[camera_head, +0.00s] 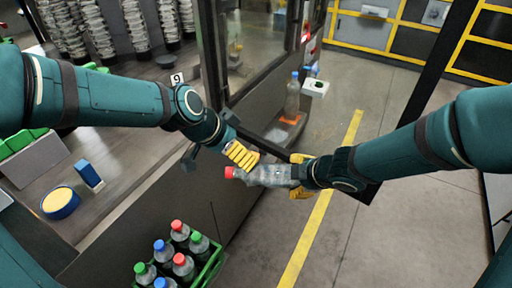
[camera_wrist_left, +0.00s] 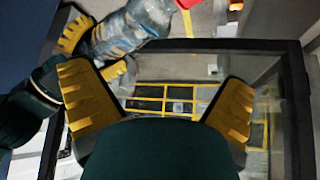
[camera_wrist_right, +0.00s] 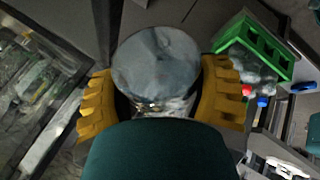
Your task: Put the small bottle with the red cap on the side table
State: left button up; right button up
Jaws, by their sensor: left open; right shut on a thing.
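The clear bottle with the red cap (camera_head: 265,174) lies level in the air in the head view, its cap pointing left. My right gripper (camera_head: 300,177) is shut around its base end. In the right wrist view the round bottle bottom (camera_wrist_right: 155,62) sits between the yellow fingers. My left gripper (camera_head: 243,155) is open and empty, close to the cap end. In the left wrist view the bottle (camera_wrist_left: 132,28) is at the top, outside the space between the left fingers (camera_wrist_left: 160,108). I cannot tell which surface is the side table.
A green crate (camera_head: 213,272) of bottles with red, green and blue caps stands below. A worktop (camera_head: 115,190) at left holds a yellow-and-blue round item (camera_head: 60,201) and a blue box (camera_head: 89,175). A blue-capped bottle (camera_head: 292,98) stands by the glass-sided machine. Open floor lies right.

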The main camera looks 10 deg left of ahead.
aim_at(275, 175)
pick_arm(q)
jog(key=d+m, duration=0.1)
jog(key=m, duration=0.1)
jog(key=s+d+r+m+g, duration=0.1)
jog(key=m, duration=0.1)
jog(key=d+r+m+g, duration=0.1)
jog(key=d+m, duration=0.1)
jog(key=m, duration=0.1)
jog(key=shift+s, duration=0.2)
jog(key=shift+s+d+m+g+y, duration=0.2)
jog(key=shift+m+g+y, duration=0.2)
jog(key=shift+m, duration=0.3)
jog(key=x, duration=1.2)
jog(key=shift+r, duration=0.1)
jog(key=c, duration=1.3)
jog(key=shift+w+r, duration=0.1)
jog(key=shift+c, duration=0.2)
pick_arm(e)
jog(key=o, duration=1.3)
jog(key=shift+o, duration=0.2)
